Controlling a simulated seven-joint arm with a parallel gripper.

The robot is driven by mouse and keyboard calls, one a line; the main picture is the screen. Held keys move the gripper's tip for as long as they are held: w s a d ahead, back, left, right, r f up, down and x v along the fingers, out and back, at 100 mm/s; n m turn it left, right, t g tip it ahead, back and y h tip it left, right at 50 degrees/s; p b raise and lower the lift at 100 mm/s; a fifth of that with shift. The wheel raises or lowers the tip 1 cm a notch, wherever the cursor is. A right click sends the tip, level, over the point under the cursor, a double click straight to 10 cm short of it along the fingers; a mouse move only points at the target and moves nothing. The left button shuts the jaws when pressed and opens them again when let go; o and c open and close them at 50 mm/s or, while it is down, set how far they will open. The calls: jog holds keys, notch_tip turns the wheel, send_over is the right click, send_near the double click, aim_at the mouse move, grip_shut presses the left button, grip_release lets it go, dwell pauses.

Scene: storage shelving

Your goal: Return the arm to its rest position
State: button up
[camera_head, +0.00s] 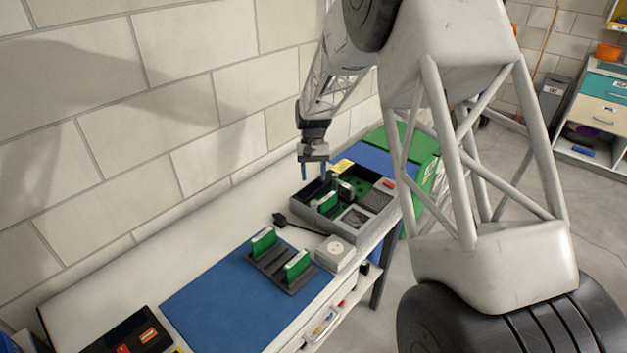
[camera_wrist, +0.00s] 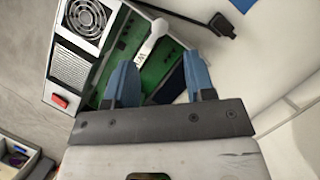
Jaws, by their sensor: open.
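My gripper (camera_head: 313,172) is open, with its two blue fingers pointing down over the far left part of a grey electronics case in the head view. In the wrist view my gripper (camera_wrist: 160,82) shows both blue fingers apart with nothing held between them. The grey case (camera_head: 345,240) holds green circuit boards, a fan and a vent; it also shows in the wrist view (camera_wrist: 118,20). My arm reaches from the right over the workbench in the head view. Whether the fingertips touch anything in the case cannot be told.
A blue mat (camera_head: 215,305) lies on the workbench, with a dark rack (camera_head: 270,272) holding two green boards. A white box (camera_head: 335,253) stands beside the case. A block wall (camera_head: 195,85) runs close behind the bench. Open floor lies to the right, before a drawer cabinet (camera_head: 602,115).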

dwell(0.3)
jog(key=s+d+r+t, duration=0.2)
jog(key=s+d+r, duration=0.2)
jog(key=s+r, duration=0.6)
jog(key=s+d+r+t, duration=0.2)
jog(key=s+d+r, duration=0.2)
jog(key=s+r, duration=0.65)
jog(key=s+d+t, duration=0.1)
jog(key=s+d, duration=0.1)
jog(key=s, duration=1.1)
jog(key=s+d+t, duration=0.2)
jog(key=s, duration=1.1)
jog(key=shift+s+f, duration=0.35)
jog(key=shift+d, duration=0.1)
